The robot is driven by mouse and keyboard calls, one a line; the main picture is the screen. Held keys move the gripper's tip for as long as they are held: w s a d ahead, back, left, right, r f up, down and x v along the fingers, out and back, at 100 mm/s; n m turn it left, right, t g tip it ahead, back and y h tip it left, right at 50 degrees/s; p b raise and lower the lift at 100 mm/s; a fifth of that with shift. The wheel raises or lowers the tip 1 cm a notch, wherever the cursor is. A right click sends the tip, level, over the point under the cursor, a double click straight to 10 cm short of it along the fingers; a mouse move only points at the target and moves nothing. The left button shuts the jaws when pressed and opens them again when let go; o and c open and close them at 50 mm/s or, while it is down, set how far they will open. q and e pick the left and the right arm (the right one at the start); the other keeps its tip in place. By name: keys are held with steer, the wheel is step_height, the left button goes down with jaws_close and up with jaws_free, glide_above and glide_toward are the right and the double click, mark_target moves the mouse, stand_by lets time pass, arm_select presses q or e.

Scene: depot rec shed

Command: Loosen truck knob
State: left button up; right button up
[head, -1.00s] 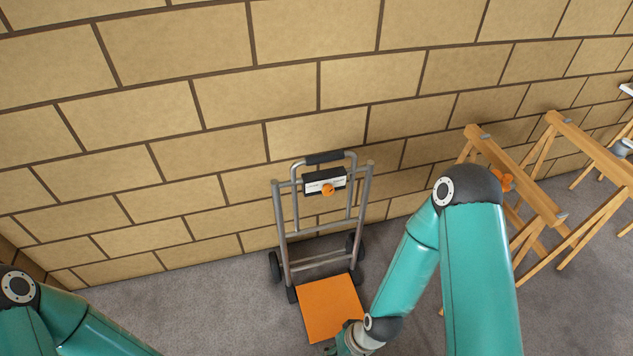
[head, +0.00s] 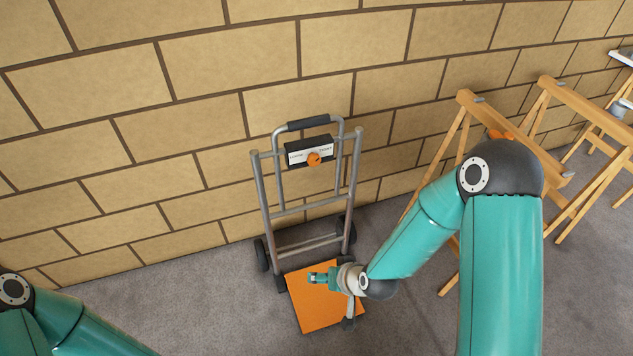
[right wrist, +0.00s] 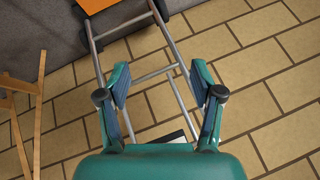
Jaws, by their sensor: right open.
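The hand truck (head: 264,205) stands upright by the brick wall, a grey tube frame with a black grip and an orange toe plate (head: 312,312). The orange knob (head: 314,160) sits on a dark box with a white label (head: 297,158) near the frame's top; its small lettering is hard to read. My right gripper (head: 312,279) is open and empty, in front of the truck, over the toe plate in the picture and well below the knob. In the right wrist view its fingers (right wrist: 155,85) are spread before the frame; the knob is hidden there. My left gripper is out of view.
Wooden sawhorses (head: 515,135) stand to the right, beyond my right arm. The block wall (head: 200,100) is close behind the truck. The grey floor (head: 190,290) left of the truck is clear.

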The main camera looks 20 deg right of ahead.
steer(key=w+d+f+t+b, duration=0.1)
steer(key=w+d+t+b, duration=0.15)
steer(key=w+b, duration=0.4)
steer(key=m+t+h+b, duration=0.1)
steer(key=t+h+b, duration=0.1)
steer(key=t+b, duration=1.05)
glide_toward(316, 162)
arm_select(q)
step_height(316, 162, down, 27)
steer(key=b, duration=0.5)
arm_select(e)
steer(key=w+r+g, duration=0.1)
steer(key=w, duration=0.2)
steer(key=w+r+g, duration=0.1)
steer(key=w, duration=0.2)
steer(key=w+r+g, duration=0.1)
steer(key=w, duration=0.2)
steer(key=shift+w+a, duration=0.35)
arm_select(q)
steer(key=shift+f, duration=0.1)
arm_select(e)
steer(key=c, duration=1)
steer(key=shift+d, duration=0.2)
steer(key=shift+c, duration=0.7)
steer(key=shift+a, duration=0.1)
